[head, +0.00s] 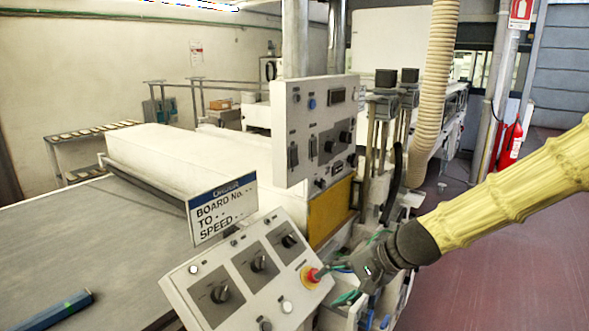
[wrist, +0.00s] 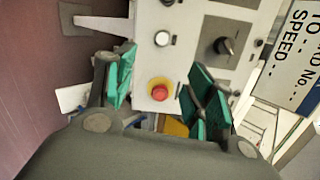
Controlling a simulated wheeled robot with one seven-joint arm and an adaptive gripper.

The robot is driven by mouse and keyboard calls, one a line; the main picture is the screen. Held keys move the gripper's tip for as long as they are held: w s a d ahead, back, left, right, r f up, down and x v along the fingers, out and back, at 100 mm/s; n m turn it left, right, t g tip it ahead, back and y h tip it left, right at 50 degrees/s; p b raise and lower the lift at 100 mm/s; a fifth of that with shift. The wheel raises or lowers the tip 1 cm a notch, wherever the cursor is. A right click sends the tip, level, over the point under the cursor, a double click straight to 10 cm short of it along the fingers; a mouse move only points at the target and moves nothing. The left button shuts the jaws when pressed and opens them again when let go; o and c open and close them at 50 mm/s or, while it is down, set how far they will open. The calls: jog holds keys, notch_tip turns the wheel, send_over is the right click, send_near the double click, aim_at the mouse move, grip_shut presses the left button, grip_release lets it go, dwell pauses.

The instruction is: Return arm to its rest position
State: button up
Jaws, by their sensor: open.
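My arm (head: 505,190), in a yellow sleeve, reaches in from the right in the head view. My gripper (head: 325,270) is at the right edge of the sloped control panel (head: 205,272), close to the red emergency stop button (head: 311,276) on its yellow ring. In the wrist view my gripper (wrist: 162,85) is open, with green finger pads spread apart. The red button (wrist: 159,91) shows between the pads, with nothing held. I cannot tell from these views whether a finger touches the panel.
A sign with board number and speed (head: 222,208) stands behind the panel. An upright control box (head: 318,125) rises beyond it. A flat conveyor bed (head: 75,235) carries a blue bar (head: 52,311) at left. A ribbed hose (head: 435,90) hangs behind. The reddish floor (head: 520,265) at right is clear.

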jog(key=s+d+f+n+g+h, duration=0.1)
jog(key=s+d+f+h, duration=0.3)
jog(key=f, duration=0.6)
jog(key=s+d+f+n+g, duration=0.1)
jog(key=s+d+f, duration=0.1)
jog(key=s+f, duration=0.55)
jog(key=s+d+f+n+g+h, duration=0.15)
jog(key=s+f, duration=0.25)
jog(key=f, duration=0.8)
jog(key=s+d+f+n+h, duration=0.1)
jog(key=s+d+f+n, duration=0.1)
jog(key=s+f, duration=0.4)
jog(key=s+d+f+n+h, duration=0.1)
jog(key=s+d+f+n, duration=0.1)
jog(key=s+f, duration=0.5)
jog(key=s+d, duration=0.1)
jog(key=s, duration=0.5)
jog(key=shift+s+d+n, duration=0.3)
jog(key=shift+s+n, duration=0.05)
